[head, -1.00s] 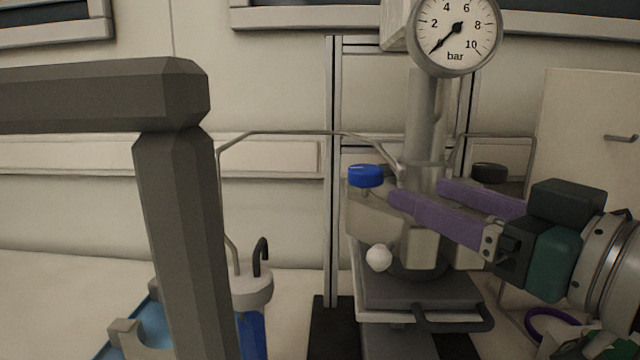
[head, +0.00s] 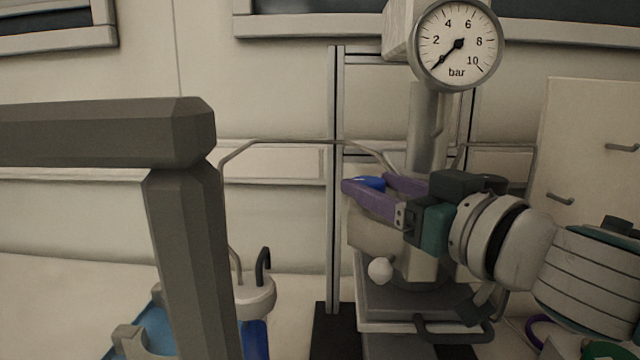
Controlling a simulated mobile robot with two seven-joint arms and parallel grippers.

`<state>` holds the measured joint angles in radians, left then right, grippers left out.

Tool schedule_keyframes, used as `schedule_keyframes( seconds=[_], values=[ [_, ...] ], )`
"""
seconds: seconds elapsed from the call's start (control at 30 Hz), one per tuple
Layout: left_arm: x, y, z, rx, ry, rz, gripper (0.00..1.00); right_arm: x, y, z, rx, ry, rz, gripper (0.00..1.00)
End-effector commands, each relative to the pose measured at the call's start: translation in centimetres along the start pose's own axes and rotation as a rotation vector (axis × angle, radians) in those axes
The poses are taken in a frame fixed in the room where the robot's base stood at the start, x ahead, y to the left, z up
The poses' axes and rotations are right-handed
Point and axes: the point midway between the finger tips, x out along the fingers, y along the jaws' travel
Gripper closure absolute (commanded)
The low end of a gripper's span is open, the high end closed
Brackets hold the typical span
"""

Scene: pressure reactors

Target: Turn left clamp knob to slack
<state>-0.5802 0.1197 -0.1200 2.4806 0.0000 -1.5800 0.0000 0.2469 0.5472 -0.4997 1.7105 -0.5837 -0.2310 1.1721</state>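The left clamp knob (head: 371,183) is blue and sits on the left side of the reactor head (head: 372,236), partly hidden by a purple finger. My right gripper (head: 366,182) comes in from the right at knob height. Its two purple fingers are apart, one on the near side of the knob and one on the far side. I cannot tell whether they touch it. The dark right-hand knob is mostly hidden behind my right gripper. My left gripper is out of view.
A pressure gauge (head: 457,45) stands above the reactor, its needle at the low end. A white ball knob (head: 380,270) sticks out at the front. A lidded vessel (head: 253,294) with a black hook stands left, by a blue tray (head: 140,325). A cabinet (head: 590,150) is behind right.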

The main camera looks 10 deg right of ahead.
Motion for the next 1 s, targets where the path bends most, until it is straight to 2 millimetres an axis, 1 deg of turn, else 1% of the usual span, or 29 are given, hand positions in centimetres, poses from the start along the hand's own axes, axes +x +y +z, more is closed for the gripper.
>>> schedule_keyframes(
  seconds=[0.03,0.07,0.5,0.53,0.67,0.9,1.0],
  values=[
    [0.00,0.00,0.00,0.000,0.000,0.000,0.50,-0.01,0.01,0.00,0.000,0.000,0.000,0.44],
    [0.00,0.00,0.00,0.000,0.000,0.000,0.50,-0.02,0.01,0.01,0.000,0.000,0.000,0.48],
    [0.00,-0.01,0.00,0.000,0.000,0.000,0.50,-0.03,0.01,0.00,-0.001,0.000,0.000,0.97],
    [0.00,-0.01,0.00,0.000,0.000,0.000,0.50,-0.03,0.01,0.00,-0.001,0.000,0.000,1.00],
    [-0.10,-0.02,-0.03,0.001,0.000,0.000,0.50,0.03,0.11,0.00,-0.005,-0.002,-0.021,1.00],
    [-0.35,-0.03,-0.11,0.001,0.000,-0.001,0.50,0.03,0.38,-0.04,-0.005,-0.001,-0.129,1.00],
    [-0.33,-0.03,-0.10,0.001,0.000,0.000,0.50,0.00,0.34,-0.05,-0.002,0.001,-0.138,1.00]
  ],
)
